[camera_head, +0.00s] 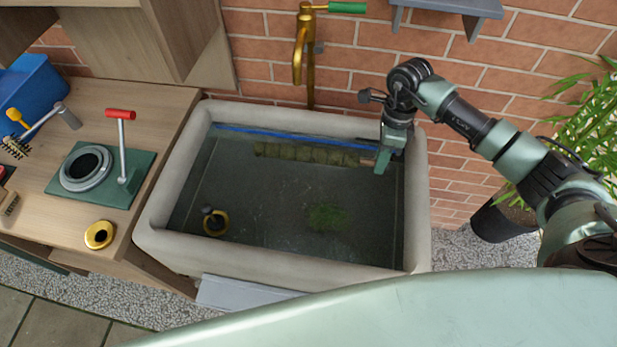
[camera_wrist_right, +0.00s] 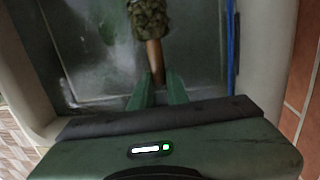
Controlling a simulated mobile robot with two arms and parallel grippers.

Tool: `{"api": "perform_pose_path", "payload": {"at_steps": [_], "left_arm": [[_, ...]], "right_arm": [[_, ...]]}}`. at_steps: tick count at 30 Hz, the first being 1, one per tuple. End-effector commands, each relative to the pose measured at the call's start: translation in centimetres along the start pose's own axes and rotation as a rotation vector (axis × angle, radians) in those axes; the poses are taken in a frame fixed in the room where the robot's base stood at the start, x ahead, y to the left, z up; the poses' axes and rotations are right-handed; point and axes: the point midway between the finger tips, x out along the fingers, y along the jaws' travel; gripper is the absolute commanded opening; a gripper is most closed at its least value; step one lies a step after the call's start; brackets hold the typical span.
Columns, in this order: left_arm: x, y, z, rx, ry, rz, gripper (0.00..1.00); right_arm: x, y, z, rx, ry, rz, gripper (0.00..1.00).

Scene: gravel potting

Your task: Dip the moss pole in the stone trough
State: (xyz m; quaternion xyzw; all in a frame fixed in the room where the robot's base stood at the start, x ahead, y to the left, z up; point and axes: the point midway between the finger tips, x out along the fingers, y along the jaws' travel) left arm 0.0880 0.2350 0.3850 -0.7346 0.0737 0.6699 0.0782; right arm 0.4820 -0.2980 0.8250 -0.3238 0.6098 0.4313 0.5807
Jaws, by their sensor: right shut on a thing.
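The stone trough (camera_head: 421,215) stands against the brick wall and holds dark, clear water. The moss pole (camera_head: 312,154), a brown-green ribbed rod, lies level along the back part of the trough. It appears to be in the water, but its exact depth is hard to tell. My right gripper (camera_head: 382,162) is at the right end of the trough, shut on the pole's bare brown end. In the right wrist view the fingers (camera_wrist_right: 157,92) close on that brown end (camera_wrist_right: 154,58), with the mossy part beyond. My left gripper is not in view.
A brass tap (camera_head: 304,50) rises behind the trough. A blue strip (camera_head: 290,133) runs along its back inside. A black and brass fitting (camera_head: 215,222) and a green clump (camera_head: 327,217) show in the trough. A wooden bench (camera_head: 150,105) with tools stands left; a potted plant (camera_head: 495,218) stands right.

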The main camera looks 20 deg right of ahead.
Motion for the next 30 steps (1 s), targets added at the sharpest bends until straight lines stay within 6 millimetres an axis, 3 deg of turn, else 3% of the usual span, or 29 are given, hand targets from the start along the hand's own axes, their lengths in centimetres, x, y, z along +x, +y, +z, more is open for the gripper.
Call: {"api": "perform_pose_path", "payload": {"at_steps": [24,30], "left_arm": [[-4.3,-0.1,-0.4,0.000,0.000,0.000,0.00],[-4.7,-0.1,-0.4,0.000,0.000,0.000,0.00]], "right_arm": [[-6.8,1.0,0.4,-0.001,-0.001,-0.001,0.00],[-7.5,1.1,0.4,0.001,-0.001,0.000,0.00]]}}
